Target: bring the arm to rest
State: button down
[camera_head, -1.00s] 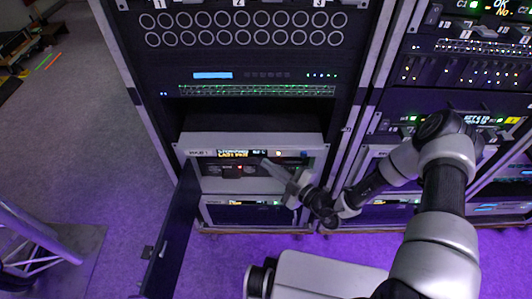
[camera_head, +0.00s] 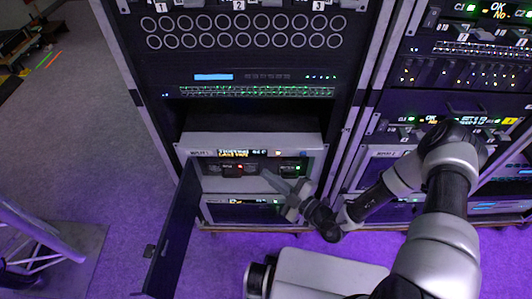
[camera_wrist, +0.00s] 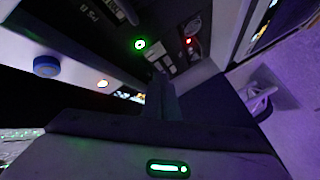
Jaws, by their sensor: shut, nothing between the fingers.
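My gripper (camera_head: 272,179) is shut and empty. In the head view it points left at the front of the silver rack unit (camera_head: 250,142) with the lit display. The fingertips are close to the unit's recessed panel; I cannot tell whether they touch it. In the wrist view the gripper (camera_wrist: 167,88) shows dark in the middle. Beyond it are a green-lit round button (camera_wrist: 140,44), a red light (camera_wrist: 188,41) and a blue knob (camera_wrist: 46,66) on the unit's front.
A dark door (camera_head: 174,235) stands open at the lower left of the unit. A second rack (camera_head: 450,95) stands at the right. A metal truss stand (camera_head: 35,240) is at the far left. The purple-lit floor (camera_head: 110,150) between is clear.

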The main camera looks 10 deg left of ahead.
jog(key=s+d+r+n+g+h, duration=0.1)
jog(key=s+d+r+n+g, duration=0.2)
jog(key=r+n, duration=0.55)
jog(key=s+r+n+g+h, duration=0.15)
jog(key=r+n+g, duration=0.4)
jog(key=n, duration=0.55)
jog(key=s+d+r+n+g+h, duration=0.1)
jog(key=s+d+r+n+g, duration=0.15)
jog(key=r+n, duration=0.65)
jog(key=s+d+r+n+t+h, duration=0.4)
jog(key=d+r+n+h, duration=0.2)
jog(key=d+r+n, duration=0.4)
jog(key=s+d+r+n+t+h, duration=0.5)
jog(key=d+r+n, duration=0.3)
jog(key=d+n, duration=0.3)
notch_tip(320, 180, up, 20)
jog(key=a+g+p, duration=0.1)
jog(key=p, duration=2)
jog(key=shift+w+r+n, duration=0.2)
jog(key=shift+n, duration=0.25)
